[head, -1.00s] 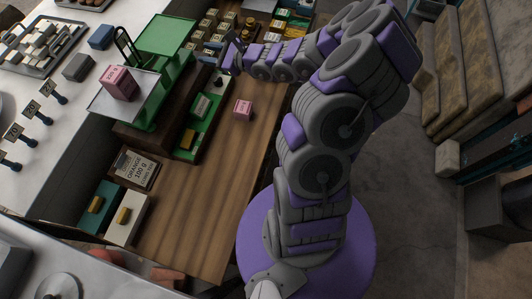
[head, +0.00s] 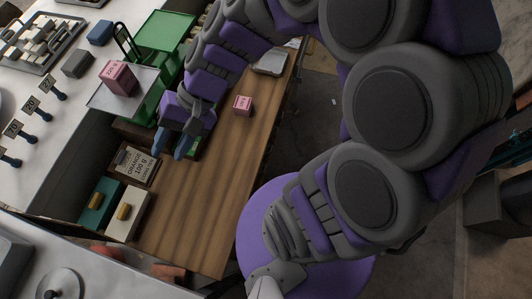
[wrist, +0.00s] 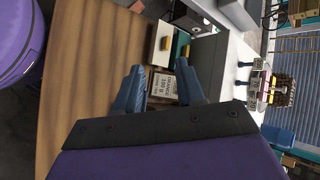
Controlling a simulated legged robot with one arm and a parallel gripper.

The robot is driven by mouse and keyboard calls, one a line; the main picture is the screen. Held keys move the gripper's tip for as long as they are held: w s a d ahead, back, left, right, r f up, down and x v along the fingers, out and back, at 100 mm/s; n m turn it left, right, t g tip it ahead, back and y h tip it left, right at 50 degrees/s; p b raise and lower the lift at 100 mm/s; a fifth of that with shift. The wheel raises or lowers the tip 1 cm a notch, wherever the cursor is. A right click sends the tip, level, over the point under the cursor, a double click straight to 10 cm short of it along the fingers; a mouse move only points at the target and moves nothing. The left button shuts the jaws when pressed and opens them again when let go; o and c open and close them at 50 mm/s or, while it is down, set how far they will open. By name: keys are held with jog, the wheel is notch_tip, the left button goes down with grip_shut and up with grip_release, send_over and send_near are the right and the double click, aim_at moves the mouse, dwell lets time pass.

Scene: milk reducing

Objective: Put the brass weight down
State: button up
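My gripper (head: 168,154) is low over the wooden counter, near the sign reading ORANGE 100 g (head: 134,164). In the wrist view its two blue fingers (wrist: 161,68) stand apart, with no object visible between them; the sign (wrist: 162,86) shows beyond the gap. I cannot make out the brass weight in any view now. My arm hides much of the green tray and the wooden block by the scale. The green scale (head: 166,34) carries a pink box (head: 118,78) on its silver plate (head: 98,102).
A small pink box (head: 243,105) stands on the wooden counter (head: 205,215), whose front part is clear. Teal (head: 103,190) and white (head: 133,202) boxes with gold-coloured handles sit near the sign. Number tags on dark stands line the white counter (head: 70,150).

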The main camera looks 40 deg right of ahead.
jog(key=s+d+n+h, duration=0.4)
jog(key=s+d+h, duration=0.5)
jog(key=s+d, duration=0.4)
jog(key=shift+d+f+g, duration=0.4)
jog(key=shift+d, duration=0.2)
jog(key=shift+s, duration=0.15)
